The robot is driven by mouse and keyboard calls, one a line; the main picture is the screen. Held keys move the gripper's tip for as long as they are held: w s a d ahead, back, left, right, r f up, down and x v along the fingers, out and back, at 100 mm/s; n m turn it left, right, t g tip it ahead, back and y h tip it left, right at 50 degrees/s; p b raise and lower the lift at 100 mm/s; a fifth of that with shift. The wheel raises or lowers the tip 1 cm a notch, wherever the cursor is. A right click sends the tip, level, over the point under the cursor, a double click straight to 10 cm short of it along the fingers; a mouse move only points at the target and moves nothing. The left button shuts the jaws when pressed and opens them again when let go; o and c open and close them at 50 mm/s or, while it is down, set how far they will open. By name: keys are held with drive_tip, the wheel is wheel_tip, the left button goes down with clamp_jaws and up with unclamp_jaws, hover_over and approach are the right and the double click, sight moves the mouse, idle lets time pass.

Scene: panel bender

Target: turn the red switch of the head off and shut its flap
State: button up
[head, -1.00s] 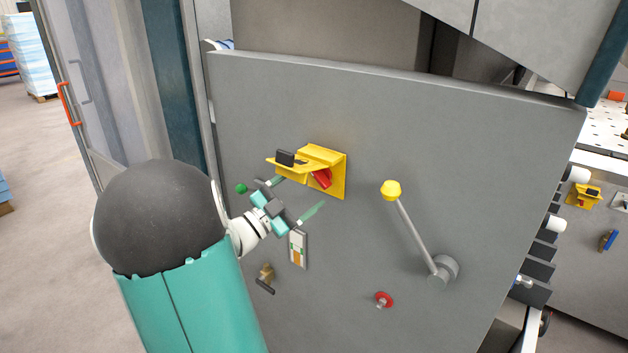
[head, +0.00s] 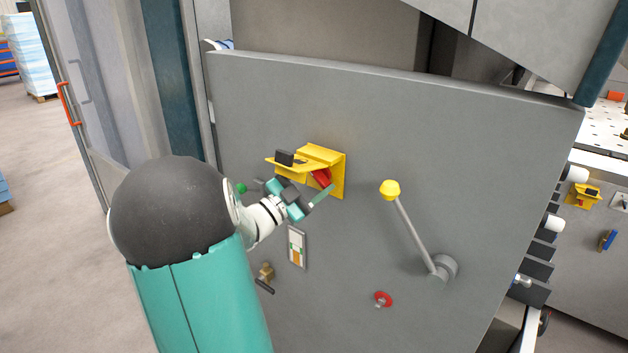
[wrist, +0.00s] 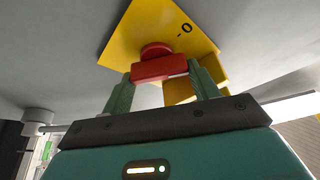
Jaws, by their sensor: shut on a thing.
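The red switch (head: 321,176) sits on a yellow plate (head: 338,180) on the grey panel, under a yellow flap (head: 290,166) that stands open, sticking out, with a black tab (head: 285,157). My gripper (head: 314,188) is at the switch from below left, partly hiding it. In the wrist view, the red switch (wrist: 160,67) is between my two green fingers, and my gripper (wrist: 162,78) is shut on it. Its bar lies roughly crosswise in that view. A "0" mark shows on the yellow plate (wrist: 165,22) beyond it.
Another yellow box (head: 583,196) is far right.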

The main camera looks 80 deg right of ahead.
drive_tip(key=shift+n, duration=0.4)
drive_tip(key=n+t+h, duration=0.1)
drive_tip(key=n, duration=0.2)
drive_tip(key=shift+f+n+h, duration=0.1)
drive_tip(key=shift+n+h, duration=0.2)
drive_tip(key=shift+n+t+h, duration=0.4)
drive_tip(key=shift+n+t, duration=0.3)
drive_tip(key=shift+n, duration=0.8)
drive_tip(key=shift+n+t+h, duration=0.4)
drive_tip(key=shift+n+t, duration=0.3)
drive_tip(key=shift+n, duration=0.8)
drive_tip(key=o, duration=1)
drive_tip(key=shift+w+a, duration=0.1)
drive_tip(key=v, duration=1.3)
drive_tip(key=shift+a+f, duration=0.2)
drive_tip(key=shift+a, duration=0.1)
